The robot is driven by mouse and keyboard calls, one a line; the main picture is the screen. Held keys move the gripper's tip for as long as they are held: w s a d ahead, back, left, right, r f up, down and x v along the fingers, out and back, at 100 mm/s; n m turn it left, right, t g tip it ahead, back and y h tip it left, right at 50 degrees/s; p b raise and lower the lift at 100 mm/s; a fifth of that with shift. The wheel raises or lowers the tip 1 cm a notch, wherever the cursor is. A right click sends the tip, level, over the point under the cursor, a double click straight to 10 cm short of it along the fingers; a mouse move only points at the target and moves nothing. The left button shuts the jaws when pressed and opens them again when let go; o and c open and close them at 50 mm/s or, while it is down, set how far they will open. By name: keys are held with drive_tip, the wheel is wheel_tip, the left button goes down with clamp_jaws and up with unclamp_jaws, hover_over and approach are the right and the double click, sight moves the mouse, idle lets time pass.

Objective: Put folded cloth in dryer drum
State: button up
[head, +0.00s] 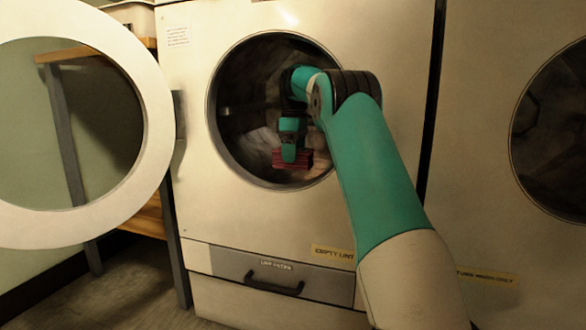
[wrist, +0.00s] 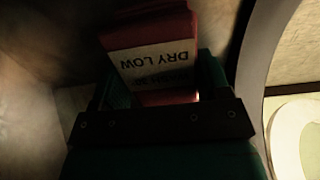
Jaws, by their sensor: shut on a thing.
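The folded cloth (head: 292,160) is red and sits in the jaws of my gripper (head: 291,148) at the dryer opening. In the wrist view the red cloth (wrist: 155,30) carries a white label reading "DRY LOW", seen upside down. My gripper (wrist: 165,85) is shut on it, one finger on each side. The dryer drum (head: 240,105) is dark, with pale crumpled shapes inside. My gripper and the cloth show in front of the drum's lower part; the wrist view has the opening's rim at right. The cloth's underside is hidden.
The round dryer door (head: 150,100) stands open at the left. A lint drawer (head: 235,266) with a black handle is below the opening. Another dryer (head: 490,240) stands at the right. A wooden-topped table (head: 155,215) shows behind the door.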

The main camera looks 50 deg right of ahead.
wheel_tip(320, 180, down, 3)
drive_tip(key=shift+f+b, duration=0.1)
drive_tip(key=shift+b, duration=1)
drive_tip(key=shift+d+p, duration=0.25)
drive_tip(key=shift+p, duration=0.05)
drive_tip(key=shift+w+a+f, duration=0.1)
drive_tip(key=shift+f, duration=0.15)
drive_tip(key=o, duration=1)
drive_tip(key=shift+r, duration=0.15)
